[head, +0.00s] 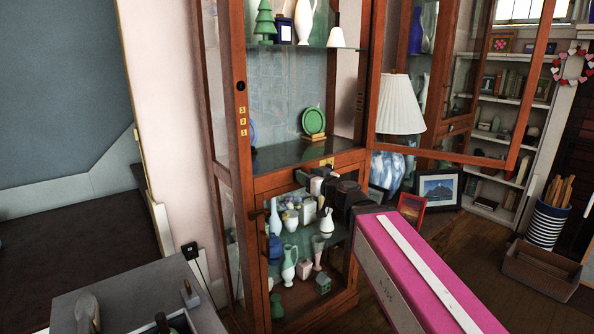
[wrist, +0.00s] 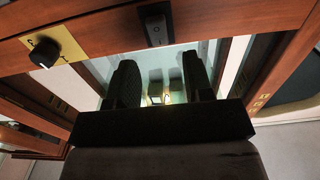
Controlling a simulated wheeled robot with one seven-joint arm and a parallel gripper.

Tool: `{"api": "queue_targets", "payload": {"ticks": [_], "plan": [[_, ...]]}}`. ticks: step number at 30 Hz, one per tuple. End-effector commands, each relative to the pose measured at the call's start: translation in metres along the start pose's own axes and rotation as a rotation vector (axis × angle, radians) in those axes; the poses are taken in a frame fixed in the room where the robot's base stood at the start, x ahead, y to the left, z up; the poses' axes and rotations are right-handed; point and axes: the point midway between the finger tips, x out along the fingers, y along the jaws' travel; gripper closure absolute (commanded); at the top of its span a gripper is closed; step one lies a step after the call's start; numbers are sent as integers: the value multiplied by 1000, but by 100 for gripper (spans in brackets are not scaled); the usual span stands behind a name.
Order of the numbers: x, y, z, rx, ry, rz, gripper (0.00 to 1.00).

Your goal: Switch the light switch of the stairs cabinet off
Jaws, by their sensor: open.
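A tall wooden cabinet (head: 235,130) with glass panes stands in the middle of the head view; I cannot tell from any label that it is the stairs cabinet. In the wrist view a dark rocker switch (wrist: 156,25) sits on its wooden rail (wrist: 100,22), straight above my fingers. A black knob on a brass plate (wrist: 42,50) is left of it. My gripper (wrist: 160,78) is open and empty, with its fingers apart below the switch. In the head view my gripper (head: 318,184) is in front of the lower cabinet section. The switch cannot be made out there.
A glazed door (head: 518,140) of the cabinet's upper part stands open to the right, above my arm. Vases and small ornaments (head: 290,262) stand behind the lower glass. A lamp (head: 400,105), frames and a striped bin (head: 546,225) are at right. A grey-topped table (head: 130,295) is at lower left.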

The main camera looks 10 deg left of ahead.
Motion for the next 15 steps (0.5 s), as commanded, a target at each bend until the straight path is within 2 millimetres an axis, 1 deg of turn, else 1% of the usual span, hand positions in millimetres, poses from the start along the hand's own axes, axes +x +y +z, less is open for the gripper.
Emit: {"api": "queue_targets", "payload": {"ticks": [1, 6, 9, 15], "plan": [[10, 2, 0, 0, 0, -1, 53], [28, 6, 0, 0, 0, 0, 53], [33, 6, 0, 0, 0, -1, 53], [33, 6, 0, 0, 0, -1, 53]]}}
